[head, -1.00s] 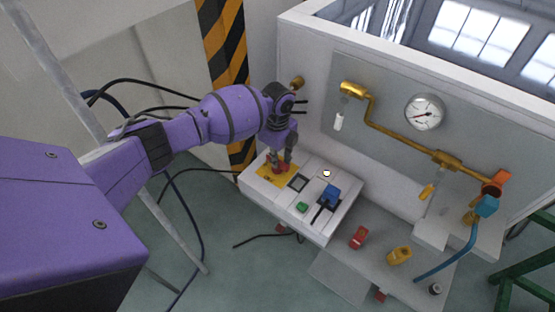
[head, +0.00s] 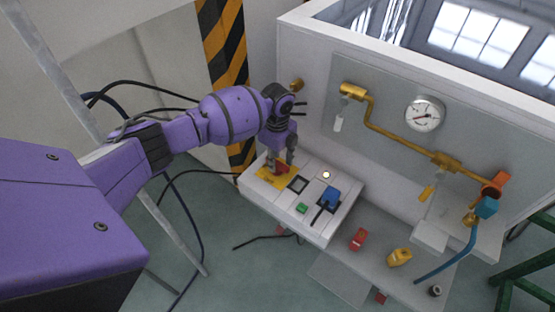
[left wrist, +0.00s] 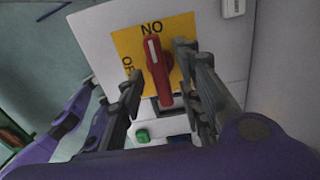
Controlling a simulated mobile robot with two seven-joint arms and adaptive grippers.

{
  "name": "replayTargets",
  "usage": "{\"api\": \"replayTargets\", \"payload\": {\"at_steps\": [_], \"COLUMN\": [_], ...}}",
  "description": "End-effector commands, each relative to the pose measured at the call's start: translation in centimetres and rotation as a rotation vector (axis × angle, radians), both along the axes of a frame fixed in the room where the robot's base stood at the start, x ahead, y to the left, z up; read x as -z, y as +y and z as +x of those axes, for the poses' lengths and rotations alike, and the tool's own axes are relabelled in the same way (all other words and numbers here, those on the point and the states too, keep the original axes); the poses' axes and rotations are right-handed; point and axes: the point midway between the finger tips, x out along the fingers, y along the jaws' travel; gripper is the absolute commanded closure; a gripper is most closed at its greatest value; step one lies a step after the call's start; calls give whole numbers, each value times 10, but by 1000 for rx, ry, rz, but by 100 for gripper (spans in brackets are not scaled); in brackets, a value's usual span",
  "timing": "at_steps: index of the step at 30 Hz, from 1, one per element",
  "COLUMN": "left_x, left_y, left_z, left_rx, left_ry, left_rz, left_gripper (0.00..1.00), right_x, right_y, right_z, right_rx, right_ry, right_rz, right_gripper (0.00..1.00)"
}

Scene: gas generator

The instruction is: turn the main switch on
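The main switch is a red handle (left wrist: 158,72) on a yellow plate (left wrist: 183,30). In the left wrist view, the white-marked end of the handle points up at the letters "NO"; partly hidden letters "OF" stand at the left. The switch (head: 282,168) shows small in the head view, on the yellow plate at the far left of the white control box (head: 338,232). My left gripper (left wrist: 160,78) is open, with its fingers on either side of the handle and visible gaps between. My right gripper is not in view.
A wall panel behind carries a gauge (head: 424,114) and brass pipe (head: 400,138). Cables lie on the floor at left.

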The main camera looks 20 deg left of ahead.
Motion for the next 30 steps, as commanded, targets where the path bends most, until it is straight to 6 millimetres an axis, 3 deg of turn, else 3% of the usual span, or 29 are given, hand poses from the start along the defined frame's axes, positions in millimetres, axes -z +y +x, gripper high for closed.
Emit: {"api": "replayTargets", "payload": {"at_steps": [5, 12, 18, 30], "left_x": [-27, -79, -109, -118], "left_y": [0, 0, 0, 0], "left_z": [2, 2, 2, 1], "left_rx": [2, 2, 2, 1], "left_ry": [-5, -6, -5, -3], "left_rz": [-1, 0, -1, 0], "left_gripper": [67, 67, 67, 67], "right_x": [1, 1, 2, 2], "right_y": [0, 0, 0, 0], "right_z": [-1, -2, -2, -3], "right_rx": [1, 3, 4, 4], "right_ry": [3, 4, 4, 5], "right_rz": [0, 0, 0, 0], "right_gripper": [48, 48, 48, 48]}}
